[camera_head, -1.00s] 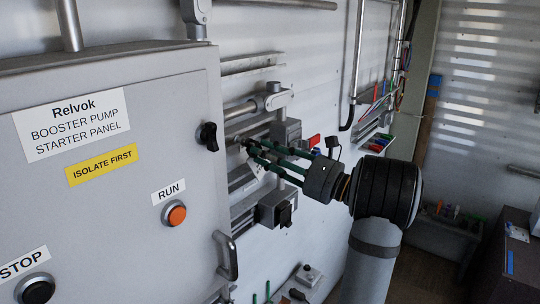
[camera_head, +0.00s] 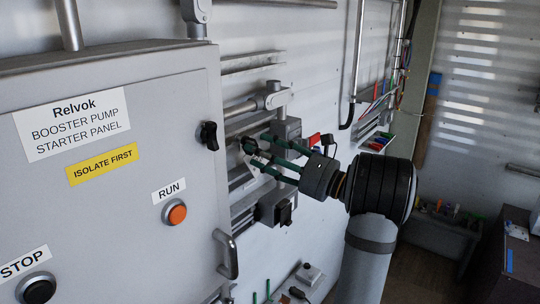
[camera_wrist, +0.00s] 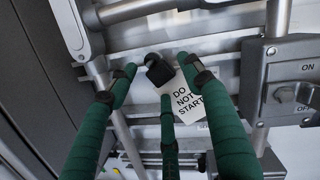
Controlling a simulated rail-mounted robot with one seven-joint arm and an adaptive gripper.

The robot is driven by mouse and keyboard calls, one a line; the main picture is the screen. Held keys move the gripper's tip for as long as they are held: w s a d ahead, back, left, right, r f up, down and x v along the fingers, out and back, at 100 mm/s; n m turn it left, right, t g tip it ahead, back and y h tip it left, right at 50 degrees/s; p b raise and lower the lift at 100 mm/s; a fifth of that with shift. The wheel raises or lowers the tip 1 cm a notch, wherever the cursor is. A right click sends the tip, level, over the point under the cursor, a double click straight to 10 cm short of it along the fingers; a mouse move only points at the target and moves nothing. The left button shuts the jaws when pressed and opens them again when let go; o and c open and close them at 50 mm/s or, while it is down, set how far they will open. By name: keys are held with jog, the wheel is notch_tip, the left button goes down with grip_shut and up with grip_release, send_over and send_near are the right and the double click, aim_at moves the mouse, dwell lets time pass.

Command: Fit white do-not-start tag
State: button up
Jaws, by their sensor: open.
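The white tag (camera_wrist: 187,103), lettered DO NOT START, shows tilted in the wrist view, between the middle and right green fingers and partly covered by them. A black blocky piece (camera_wrist: 158,70) lies at its upper left; I cannot tell if it is a fingertip or a fixture, or what bears the tag. My gripper (camera_wrist: 158,76) is open, with its green fingers spread around the tag's upper end. In the head view my gripper (camera_head: 250,154) is beside the starter panel's right edge, in front of the wall rails. The tag is not clear there.
The starter panel (camera_head: 120,190) fills the left, with a black handle (camera_head: 209,136) and a door pull (camera_head: 227,254) projecting. A grey ON/OFF switch box (camera_wrist: 287,80) stands close right of the fingers. Rails and pipes run behind. A parts tray (camera_head: 378,142) is on the wall.

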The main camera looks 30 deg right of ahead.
jog(key=v, duration=1.2)
jog(key=shift+w, duration=0.1)
jog(key=x, duration=1)
jog(key=shift+w+a+r, duration=0.2)
jog(key=shift+w+a, duration=0.05)
jog(key=shift+a, duration=0.05)
